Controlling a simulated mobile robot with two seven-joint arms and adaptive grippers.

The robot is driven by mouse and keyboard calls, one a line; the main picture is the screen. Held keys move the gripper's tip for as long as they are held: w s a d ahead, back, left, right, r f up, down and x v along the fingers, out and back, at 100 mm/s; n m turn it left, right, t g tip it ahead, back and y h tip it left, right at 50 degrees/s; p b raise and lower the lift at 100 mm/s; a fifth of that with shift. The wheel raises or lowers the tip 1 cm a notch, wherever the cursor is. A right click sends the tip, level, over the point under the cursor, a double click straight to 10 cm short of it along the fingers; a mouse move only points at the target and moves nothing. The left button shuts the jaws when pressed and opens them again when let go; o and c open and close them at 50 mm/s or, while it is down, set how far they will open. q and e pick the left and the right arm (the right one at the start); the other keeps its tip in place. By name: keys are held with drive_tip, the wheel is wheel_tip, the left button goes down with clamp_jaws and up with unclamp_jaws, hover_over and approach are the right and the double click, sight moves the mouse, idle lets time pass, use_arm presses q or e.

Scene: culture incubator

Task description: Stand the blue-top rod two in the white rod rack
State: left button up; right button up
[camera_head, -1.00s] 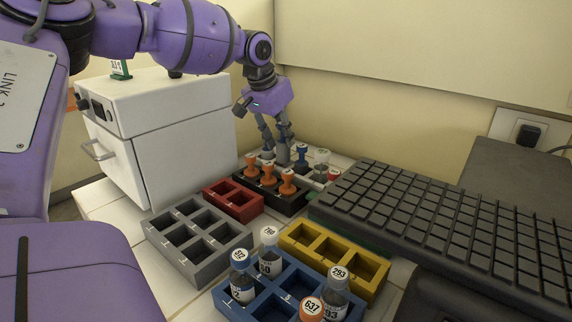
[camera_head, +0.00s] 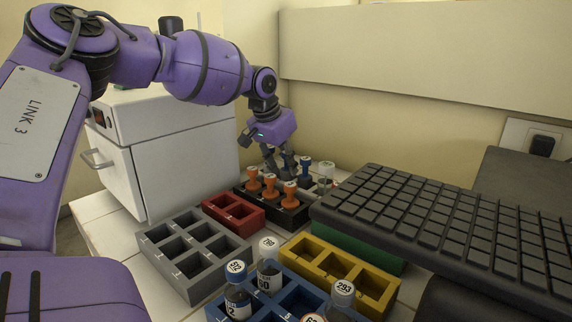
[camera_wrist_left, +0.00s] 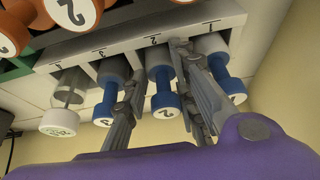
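In the left wrist view, the blue-top rod two (camera_wrist_left: 163,104) stands in the white rod rack (camera_wrist_left: 128,42) at the slot marked 2. My left gripper (camera_wrist_left: 158,62) is open, with its fingers on either side of this rod and gaps showing. Another blue-top rod (camera_wrist_left: 233,88) is on the right, at slot 1, and the blue-top rod (camera_wrist_left: 105,112) marked 3 is on the left. In the head view, my left gripper (camera_head: 280,168) reaches down behind the black rack; its fingers hide part of the white rack. My right gripper is not in view.
A black rack (camera_head: 262,205) with orange-top rods (camera_head: 270,186) stands in front of the white rack. Red (camera_head: 233,211), grey (camera_head: 195,255), yellow (camera_head: 340,275) and blue racks lie nearer. A keyboard (camera_head: 430,225) is to the right, a white incubator (camera_head: 185,155) to the left.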

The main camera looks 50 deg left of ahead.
use_arm(q)
drive_tip(key=shift+o, duration=0.8)
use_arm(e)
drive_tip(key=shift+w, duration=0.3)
use_arm(q)
drive_tip(key=shift+r, duration=0.15)
drive_tip(key=p+v, duration=0.6)
drive_tip(key=v, duration=0.6)
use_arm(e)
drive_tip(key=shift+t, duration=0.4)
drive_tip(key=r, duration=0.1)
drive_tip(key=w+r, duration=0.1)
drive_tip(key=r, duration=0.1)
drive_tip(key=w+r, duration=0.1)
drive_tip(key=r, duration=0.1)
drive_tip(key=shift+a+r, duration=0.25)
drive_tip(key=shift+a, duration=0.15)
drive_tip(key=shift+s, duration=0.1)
